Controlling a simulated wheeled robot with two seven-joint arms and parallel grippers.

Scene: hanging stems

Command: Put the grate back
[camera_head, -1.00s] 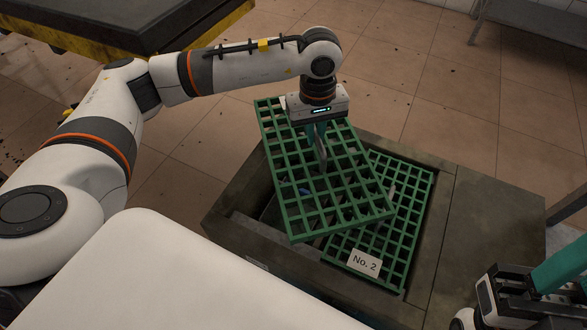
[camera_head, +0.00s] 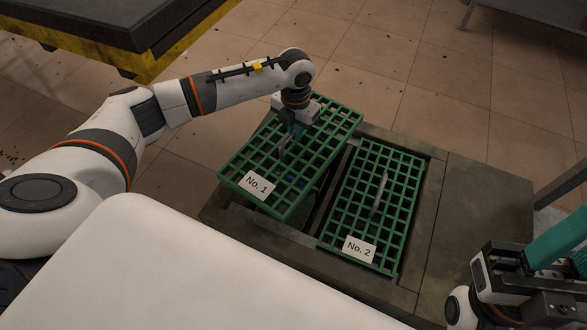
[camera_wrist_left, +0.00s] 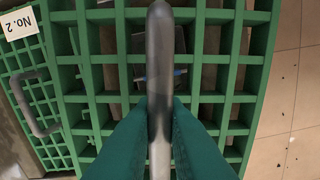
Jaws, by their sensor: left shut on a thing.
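My left gripper (camera_head: 287,143) is shut on the grey handle (camera_wrist_left: 160,60) of the green grate labelled No. 1 (camera_head: 319,169). This grate hangs turned and tilted over the left part of the pit, overlapping its rim. A second green grate labelled No. 2 (camera_head: 391,197) lies in the right part, its handle upright. Part of the No. 2 grate (camera_wrist_left: 45,135) also shows at the left of the left wrist view. The pit opening (camera_head: 240,219) shows partly below the No. 1 grate. My right gripper (camera_head: 545,265) is at the bottom right edge, partly cut off; its jaws are unclear.
A grey stone frame (camera_head: 460,215) surrounds the pit, with a wide slab on the right. Some small blue item (camera_head: 297,181) shows dimly through the No. 1 grate. A dark table with a yellow edge (camera_head: 150,65) stands at the back left.

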